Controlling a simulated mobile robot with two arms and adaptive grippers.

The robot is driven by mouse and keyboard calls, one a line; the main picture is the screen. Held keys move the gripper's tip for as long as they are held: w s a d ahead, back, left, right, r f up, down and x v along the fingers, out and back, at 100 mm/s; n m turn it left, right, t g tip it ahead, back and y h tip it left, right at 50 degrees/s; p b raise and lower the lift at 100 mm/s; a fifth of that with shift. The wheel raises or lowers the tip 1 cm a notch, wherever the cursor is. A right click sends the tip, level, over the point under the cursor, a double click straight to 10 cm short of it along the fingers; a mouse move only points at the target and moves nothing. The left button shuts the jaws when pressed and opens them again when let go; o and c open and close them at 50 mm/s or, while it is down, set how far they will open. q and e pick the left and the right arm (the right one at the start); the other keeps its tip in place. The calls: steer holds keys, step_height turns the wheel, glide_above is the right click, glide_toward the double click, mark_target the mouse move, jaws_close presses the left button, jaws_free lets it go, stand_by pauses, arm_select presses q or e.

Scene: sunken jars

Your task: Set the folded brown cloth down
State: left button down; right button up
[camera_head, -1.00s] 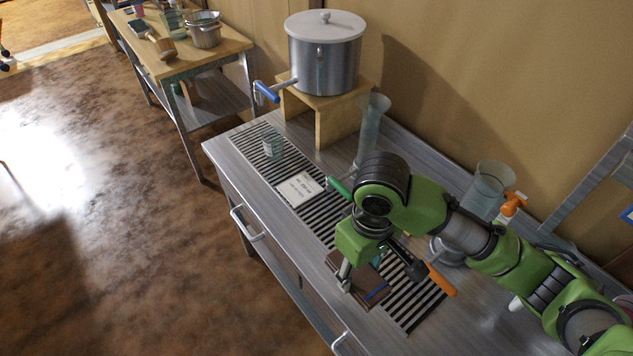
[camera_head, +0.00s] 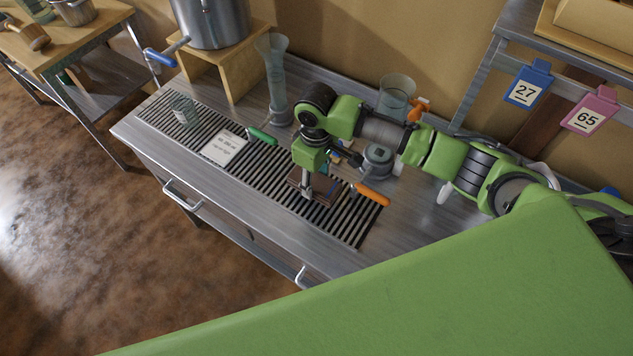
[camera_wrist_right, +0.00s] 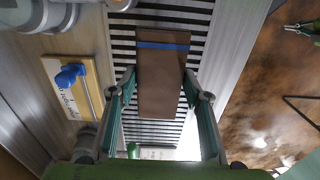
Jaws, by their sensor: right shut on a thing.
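The folded brown cloth (camera_head: 324,189), with a blue stripe, is over the dark slatted strip (camera_head: 352,224) of the steel bench in the head view. My right gripper (camera_head: 307,190) points down at it and is shut on it. In the right wrist view the brown cloth (camera_wrist_right: 160,85) lies between the two fingers of my right gripper (camera_wrist_right: 162,92), its blue-striped end away from the palm. I cannot tell whether its underside touches the slats. My left gripper is not in view.
A green handle (camera_head: 262,137) and an orange handle (camera_head: 372,196) flank the gripper. A white card (camera_head: 223,149) and a small glass jar (camera_head: 184,112) are farther left. A tall glass cylinder (camera_head: 275,85), glass beaker (camera_head: 396,92) and grey round device (camera_head: 378,161) stand behind. The bench front is bare.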

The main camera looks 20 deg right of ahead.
mark_target(317, 185)
steer(key=shift+w+d+f, duration=0.15)
steer(key=shift+f, duration=0.05)
step_height(317, 185, down, 2)
steer(key=shift+f, duration=0.7)
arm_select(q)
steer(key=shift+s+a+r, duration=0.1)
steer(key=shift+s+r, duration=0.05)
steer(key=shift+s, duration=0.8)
arm_select(e)
steer(key=shift+w, duration=0.1)
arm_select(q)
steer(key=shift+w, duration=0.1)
arm_select(e)
steer(key=shift+f, duration=0.2)
steer(key=o, duration=1.1)
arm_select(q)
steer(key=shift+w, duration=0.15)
arm_select(e)
steer(key=shift+d+r, duration=0.1)
